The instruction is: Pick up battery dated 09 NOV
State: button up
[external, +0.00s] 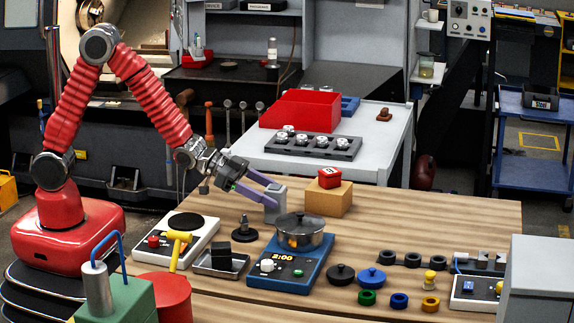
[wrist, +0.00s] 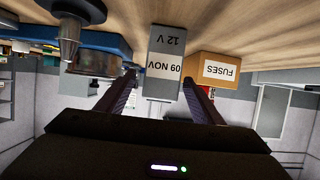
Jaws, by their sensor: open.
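The battery (external: 275,203) is a grey upright block on the wooden table. In the wrist view, which is upside down, the battery (wrist: 165,59) carries the labels "09 NOV" and "12 V". My gripper (external: 268,195) reaches toward it from the left with two purple fingers apart. In the wrist view my gripper (wrist: 159,84) is open, with the battery between or just beyond its fingertips; exact depth is hard to tell. One finger hides part of the battery in the external view.
A tan box (external: 333,200) labelled FUSES in the wrist view stands close by, with a red block (external: 329,178) on top. A pot (external: 299,236) sits on a blue hot plate (external: 290,270) in front. A dark stand (external: 246,231) is at the near left.

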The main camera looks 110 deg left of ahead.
aim_at(284, 200)
jog(key=shift+w, duration=0.1)
jog(key=shift+x, duration=2.55)
jog(key=c, duration=1.5)
notch_tip(284, 200, up, 10)
